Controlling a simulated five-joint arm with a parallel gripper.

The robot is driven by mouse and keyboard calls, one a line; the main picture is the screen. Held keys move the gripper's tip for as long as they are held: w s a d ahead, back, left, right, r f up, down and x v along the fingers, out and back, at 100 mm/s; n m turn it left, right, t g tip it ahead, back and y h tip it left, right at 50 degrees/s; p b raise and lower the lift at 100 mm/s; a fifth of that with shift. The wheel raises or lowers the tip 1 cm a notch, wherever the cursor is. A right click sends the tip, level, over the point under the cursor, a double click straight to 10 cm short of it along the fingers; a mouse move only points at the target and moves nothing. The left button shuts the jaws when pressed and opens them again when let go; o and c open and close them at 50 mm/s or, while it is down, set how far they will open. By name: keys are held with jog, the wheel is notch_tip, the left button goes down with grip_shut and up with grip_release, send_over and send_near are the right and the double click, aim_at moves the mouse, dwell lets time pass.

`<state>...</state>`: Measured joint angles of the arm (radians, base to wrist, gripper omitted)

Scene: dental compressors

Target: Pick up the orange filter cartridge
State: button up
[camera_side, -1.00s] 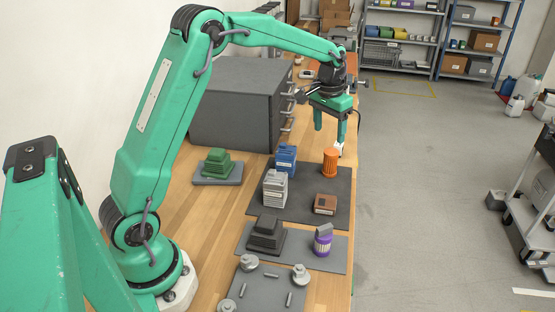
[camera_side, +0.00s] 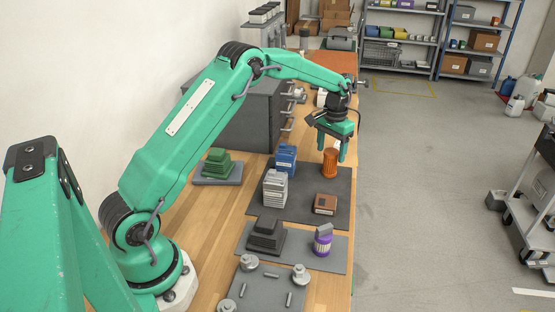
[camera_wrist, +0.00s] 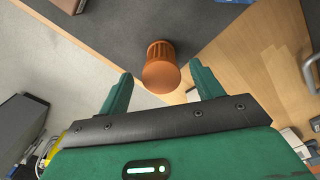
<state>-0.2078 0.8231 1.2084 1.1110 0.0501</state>
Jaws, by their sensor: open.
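The orange filter cartridge (camera_side: 330,164) stands upright near the back right of the dark grey mat (camera_side: 300,208). My gripper (camera_side: 332,150) is open and empty. In the side view its fingers are around or just behind the cartridge's upper part, and I cannot tell which. In the wrist view the cartridge (camera_wrist: 161,68) is just ahead of the gap between my two green fingers (camera_wrist: 160,88), roughly centred. It shows no contact with either finger there.
A blue block (camera_side: 286,158), a white-grey ribbed block (camera_side: 275,188) and a brown box (camera_side: 325,204) share the mat. A green stepped part (camera_side: 217,163) sits left. A purple jar (camera_side: 323,240) stands nearer the front. The bench's right edge is close to the cartridge.

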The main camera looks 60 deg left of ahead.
aim_at(330, 162)
jog(key=shift+f, duration=3.25)
jog(key=c, duration=1.1)
jog(key=shift+r, duration=0.15)
jog(key=shift+r, duration=0.55)
jog(key=r, duration=0.3)
jog(key=shift+d+r, duration=0.15)
jog(key=shift+d, duration=0.1)
jog(key=s+d+r, duration=0.1)
jog(key=d+r, duration=0.1)
jog(key=d, duration=0.1)
jog(key=s+d+r, duration=0.1)
jog(key=d+r, duration=0.1)
jog(key=d, duration=0.2)
jog(key=s+d+r, duration=0.1)
jog(key=d+r, duration=0.1)
jog(key=d, duration=0.1)
jog(key=shift+s+d+r, duration=0.2)
jog(key=shift+s+d, duration=0.05)
jog(key=shift+s, duration=0.1)
